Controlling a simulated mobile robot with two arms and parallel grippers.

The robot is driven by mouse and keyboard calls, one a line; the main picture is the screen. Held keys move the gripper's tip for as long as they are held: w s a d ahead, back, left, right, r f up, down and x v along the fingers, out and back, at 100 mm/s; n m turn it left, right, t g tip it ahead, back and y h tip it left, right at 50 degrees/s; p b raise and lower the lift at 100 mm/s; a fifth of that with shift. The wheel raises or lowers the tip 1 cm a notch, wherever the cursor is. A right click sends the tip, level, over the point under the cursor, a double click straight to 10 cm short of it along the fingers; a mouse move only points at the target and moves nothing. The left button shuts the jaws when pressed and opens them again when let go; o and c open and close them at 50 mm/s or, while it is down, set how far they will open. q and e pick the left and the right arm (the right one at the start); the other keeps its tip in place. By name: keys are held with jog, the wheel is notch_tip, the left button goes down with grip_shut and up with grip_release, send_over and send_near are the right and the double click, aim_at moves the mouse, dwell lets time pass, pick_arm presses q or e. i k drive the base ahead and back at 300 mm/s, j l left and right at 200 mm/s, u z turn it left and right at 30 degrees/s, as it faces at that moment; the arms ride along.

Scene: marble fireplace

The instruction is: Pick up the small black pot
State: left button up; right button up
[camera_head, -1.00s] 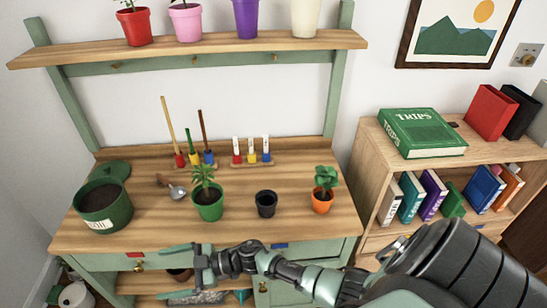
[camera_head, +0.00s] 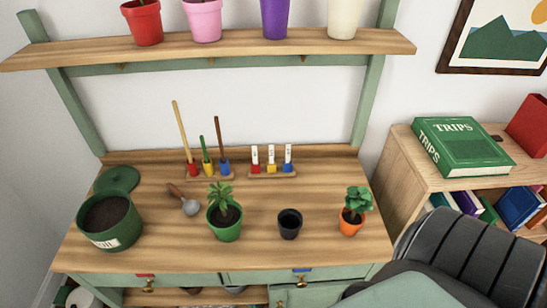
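The small black pot (camera_head: 289,225) stands upright and empty-looking on the wooden bench top (camera_head: 165,253), near its front edge. A green pot with a leafy plant (camera_head: 224,222) is to its left, and an orange pot with a plant (camera_head: 352,213) is to its right. Nothing touches the black pot. Part of my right arm shows at the lower right, but its gripper is outside the view. My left gripper does not show either.
A large green soil pot (camera_head: 109,220) stands at the bench's left. A trowel (camera_head: 185,201) and racks of tools and labels (camera_head: 272,169) lie behind. A shelf (camera_head: 215,45) with pots overhangs the back. A bookcase (camera_head: 408,167) stands at right.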

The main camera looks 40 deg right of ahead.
aim_at(289, 221)
jog(key=i+z, duration=0.15)
jog(key=z, duration=0.3)
jog(key=i+z, duration=0.2)
jog(key=z, duration=0.25)
jog(key=i+z, duration=0.2)
jog(key=z, duration=0.65)
jog(key=k+l, duration=0.3)
jog(key=l, duration=0.15)
jog(key=k+l, duration=0.25)
jog(key=l, duration=0.2)
